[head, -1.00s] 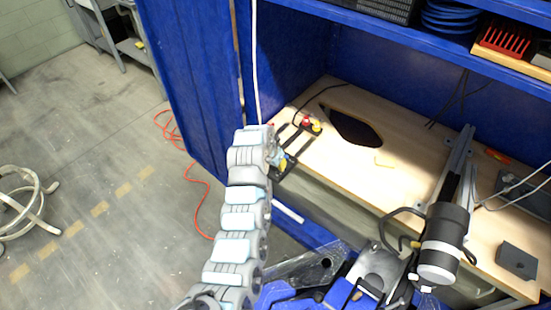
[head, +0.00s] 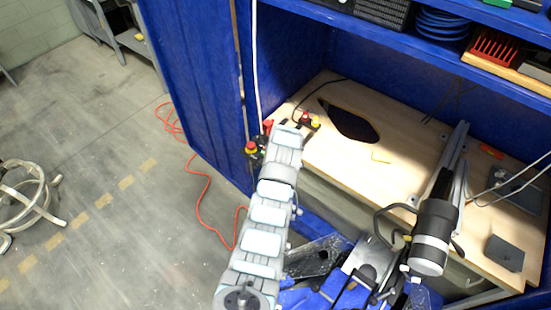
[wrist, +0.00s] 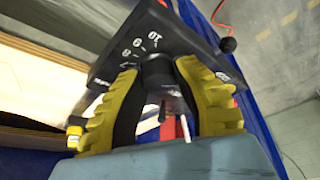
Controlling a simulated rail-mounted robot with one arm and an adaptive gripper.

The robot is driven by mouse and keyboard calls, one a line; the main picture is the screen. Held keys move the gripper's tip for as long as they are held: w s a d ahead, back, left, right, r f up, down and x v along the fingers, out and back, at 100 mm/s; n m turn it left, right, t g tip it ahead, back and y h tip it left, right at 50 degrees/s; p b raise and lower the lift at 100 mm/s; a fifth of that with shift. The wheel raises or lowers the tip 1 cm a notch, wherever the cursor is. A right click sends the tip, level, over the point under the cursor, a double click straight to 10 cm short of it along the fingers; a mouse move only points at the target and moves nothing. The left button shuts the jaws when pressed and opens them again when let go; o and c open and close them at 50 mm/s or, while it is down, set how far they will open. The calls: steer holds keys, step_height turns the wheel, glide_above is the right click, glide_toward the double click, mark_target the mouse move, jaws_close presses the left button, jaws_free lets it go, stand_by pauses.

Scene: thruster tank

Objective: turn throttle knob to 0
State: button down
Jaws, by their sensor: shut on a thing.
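The throttle knob (wrist: 156,72) is a dark round knob on a black panel (wrist: 120,48) with white numbers, 10, 9 and 8 among them, in the wrist view. My gripper (wrist: 158,80) has yellow fingers with black inner pads. The fingers are shut on the knob, one on each side. The knob's pointer is hard to make out between the fingers. In the head view my arm hides the gripper and the knob at the bench's left end.
The wooden bench (head: 350,165) has a dark cutout (head: 349,122). A small box with red and yellow buttons (head: 310,122) sits at its back left. A black and white cylinder (head: 433,237) stands at the right. An orange cable (head: 203,195) lies on the floor.

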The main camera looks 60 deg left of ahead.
steer(key=shift+d+f+n+g+b, duration=0.15)
steer(key=shift+n+g+b, duration=0.1)
steer(key=shift+n, duration=0.3)
steer(key=shift+a+f+n+g+b, duration=0.1)
steer(key=shift+n+g, duration=0.15)
steer(key=shift+n, duration=0.3)
steer(key=c, duration=0.7)
jaws_free()
steer(key=shift+s, duration=0.1)
steer(key=shift+r, duration=0.15)
steer(key=shift+v, duration=6)
